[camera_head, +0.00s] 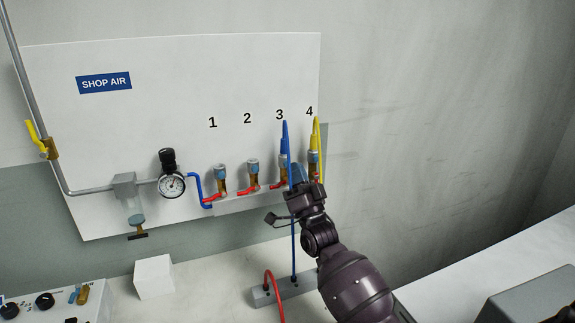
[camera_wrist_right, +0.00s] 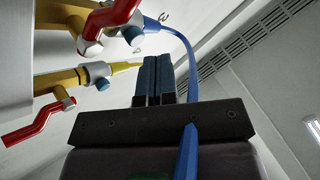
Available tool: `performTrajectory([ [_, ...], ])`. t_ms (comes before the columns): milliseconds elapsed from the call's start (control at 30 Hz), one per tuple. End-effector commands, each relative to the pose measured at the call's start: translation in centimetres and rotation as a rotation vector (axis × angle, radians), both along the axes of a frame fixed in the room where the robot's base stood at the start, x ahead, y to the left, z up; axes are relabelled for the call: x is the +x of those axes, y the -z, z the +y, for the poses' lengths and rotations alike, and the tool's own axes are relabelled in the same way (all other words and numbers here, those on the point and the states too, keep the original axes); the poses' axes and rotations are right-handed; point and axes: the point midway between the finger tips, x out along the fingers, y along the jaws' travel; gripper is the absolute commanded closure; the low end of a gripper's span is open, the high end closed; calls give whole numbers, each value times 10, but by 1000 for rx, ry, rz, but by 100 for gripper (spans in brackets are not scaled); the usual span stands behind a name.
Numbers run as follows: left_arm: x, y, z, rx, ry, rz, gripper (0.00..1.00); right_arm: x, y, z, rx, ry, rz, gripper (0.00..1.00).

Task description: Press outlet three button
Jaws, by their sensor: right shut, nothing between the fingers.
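Outlet three (camera_head: 283,163) is under the printed 3 on the white panel, with a red lever and a blue hose (camera_head: 285,135). My right gripper (camera_head: 298,173) is in front of outlets three and four and covers part of them. In the right wrist view its blue fingers (camera_wrist_right: 153,78) are shut together and empty. The blue button (camera_wrist_right: 133,36) on the blue-hose outlet shows just above and left of the fingertips, apart from them in the picture. Contact cannot be told. My left gripper is not in view.
Outlet four (camera_head: 314,160) carries a yellow hose close to the gripper's right. Outlets one (camera_head: 220,178) and two (camera_head: 253,172) stand to the left. The blue hose runs down to a grey block (camera_head: 268,297) with a red hose (camera_head: 273,292). A white box (camera_head: 153,277) stands left on the bench.

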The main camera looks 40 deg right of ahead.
Motion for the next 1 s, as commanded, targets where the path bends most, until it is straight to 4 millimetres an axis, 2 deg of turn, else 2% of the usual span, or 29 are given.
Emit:
performTrajectory([
  [267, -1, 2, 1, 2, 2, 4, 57, 7, 0, -2, -1, 1, 0, 100],
  [1000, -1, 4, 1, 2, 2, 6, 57, 11, 0, -3, 0, 0, 0, 100],
])
